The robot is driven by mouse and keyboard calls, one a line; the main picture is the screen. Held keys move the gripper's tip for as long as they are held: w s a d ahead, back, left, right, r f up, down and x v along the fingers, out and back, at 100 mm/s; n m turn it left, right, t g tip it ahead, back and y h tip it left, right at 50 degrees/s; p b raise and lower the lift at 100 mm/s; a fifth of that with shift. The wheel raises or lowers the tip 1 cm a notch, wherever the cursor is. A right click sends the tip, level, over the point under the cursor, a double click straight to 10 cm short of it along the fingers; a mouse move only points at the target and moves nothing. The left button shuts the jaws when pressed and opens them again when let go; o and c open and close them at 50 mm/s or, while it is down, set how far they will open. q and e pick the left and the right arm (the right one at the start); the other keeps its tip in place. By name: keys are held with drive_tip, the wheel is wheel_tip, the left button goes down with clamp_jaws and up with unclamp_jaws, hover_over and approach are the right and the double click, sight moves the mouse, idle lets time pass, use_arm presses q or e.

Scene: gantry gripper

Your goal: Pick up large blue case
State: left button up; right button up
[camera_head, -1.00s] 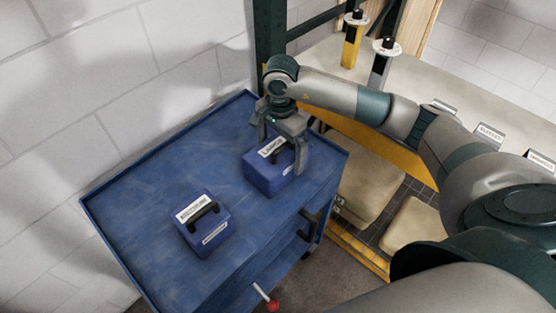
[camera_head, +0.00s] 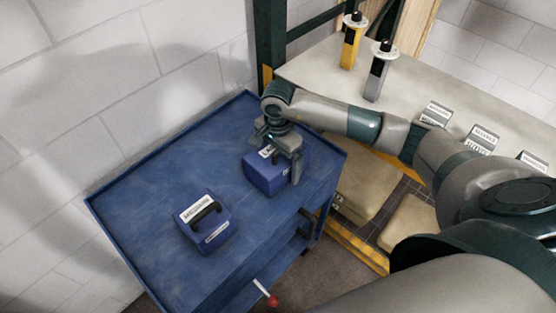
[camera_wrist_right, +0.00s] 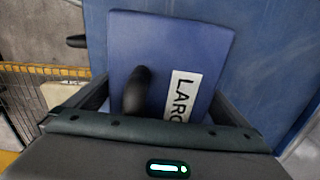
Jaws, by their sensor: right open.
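The large blue case (camera_head: 266,179) sits on the blue cart top (camera_head: 165,167) near its back right edge. It has a black handle and a white label. In the right wrist view the case (camera_wrist_right: 200,42) shows its label starting "LARG" and its dark handle. My right gripper (camera_head: 282,160) is over the case, pointing down, with its open fingers on either side of it. I cannot tell whether the fingers touch the case. A second blue case (camera_head: 207,236), labelled and with a black handle, stands nearer the front of the cart. My left gripper is not in view.
A white block wall (camera_head: 110,90) runs along the cart's left side. A beige table (camera_head: 330,75) at the back right bears a yellow post (camera_head: 352,45), a grey post (camera_head: 378,75) and several labelled blocks. A red-knobbed lever (camera_head: 271,300) sticks out at the cart's front.

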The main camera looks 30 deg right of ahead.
sight(278, 153)
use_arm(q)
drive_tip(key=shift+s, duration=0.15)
use_arm(e)
drive_tip(key=shift+c, duration=0.6)
drive_tip(key=c, duration=1.2)
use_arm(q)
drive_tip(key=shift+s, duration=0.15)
use_arm(e)
drive_tip(key=shift+r, duration=0.1)
drive_tip(key=shift+w+r+b, duration=0.1)
drive_tip(key=shift+r+b, duration=0.4)
drive_tip(key=shift+r, duration=0.3)
wheel_tip(278, 153, up, 2)
drive_tip(key=shift+r+b, duration=0.15)
drive_tip(key=shift+b, duration=0.5)
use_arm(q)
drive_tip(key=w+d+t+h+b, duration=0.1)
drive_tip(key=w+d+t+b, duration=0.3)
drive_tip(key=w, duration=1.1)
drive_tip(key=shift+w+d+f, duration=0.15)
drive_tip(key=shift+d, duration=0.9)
use_arm(e)
drive_tip(key=shift+s+d+r, duration=1.15)
drive_tip(key=shift+d, duration=0.45)
drive_tip(key=shift+s+d+r, duration=1.15)
drive_tip(key=shift+d+r, duration=0.05)
drive_tip(key=shift+d, duration=0.4)
drive_tip(key=shift+s+d+r, duration=1.15)
drive_tip(key=shift+d, duration=0.45)
